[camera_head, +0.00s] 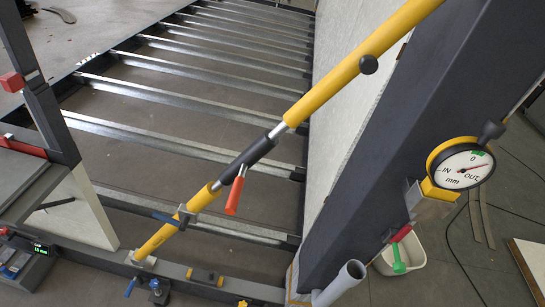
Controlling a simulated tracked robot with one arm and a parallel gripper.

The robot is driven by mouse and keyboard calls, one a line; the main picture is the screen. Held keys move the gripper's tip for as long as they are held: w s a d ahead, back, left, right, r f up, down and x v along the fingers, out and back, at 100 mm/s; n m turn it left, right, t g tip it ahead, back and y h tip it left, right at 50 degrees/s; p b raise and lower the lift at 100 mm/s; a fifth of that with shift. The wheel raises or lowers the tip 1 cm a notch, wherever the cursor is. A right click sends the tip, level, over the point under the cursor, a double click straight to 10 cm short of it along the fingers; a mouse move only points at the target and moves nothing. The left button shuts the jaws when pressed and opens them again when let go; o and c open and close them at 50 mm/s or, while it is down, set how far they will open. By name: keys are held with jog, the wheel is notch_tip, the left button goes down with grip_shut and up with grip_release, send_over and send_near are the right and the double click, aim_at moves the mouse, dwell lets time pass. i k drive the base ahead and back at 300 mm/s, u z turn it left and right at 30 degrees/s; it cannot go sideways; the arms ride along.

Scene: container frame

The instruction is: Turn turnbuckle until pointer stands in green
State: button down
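A yellow diagonal brace runs from the frame's bottom rail up to the top right. Its turnbuckle (248,160) is a dark sleeve between bright rods, with a red-handled lever (235,193) hanging down from it. The dial gauge (462,166) sits on the dark post at right, marked IN, OUT, 0 and mm. Its green zone (480,153) is near the 0 at the top. The red pointer (475,167) appears to point right, on the OUT side, outside the green. My gripper is not in view.
A grey clamp (184,216) sits on the lower brace. A dark post (400,150) and pale panel (345,90) stand right of the turnbuckle. A level (205,276) lies on the bottom rail (250,290). Metal cross-members span the frame behind.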

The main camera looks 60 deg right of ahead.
aim_at(235, 172)
jog(key=z, duration=0.3)
jog(key=k, duration=0.3)
jog(key=z, duration=0.9)
jog(key=i, duration=0.4)
jog(key=u, duration=0.3)
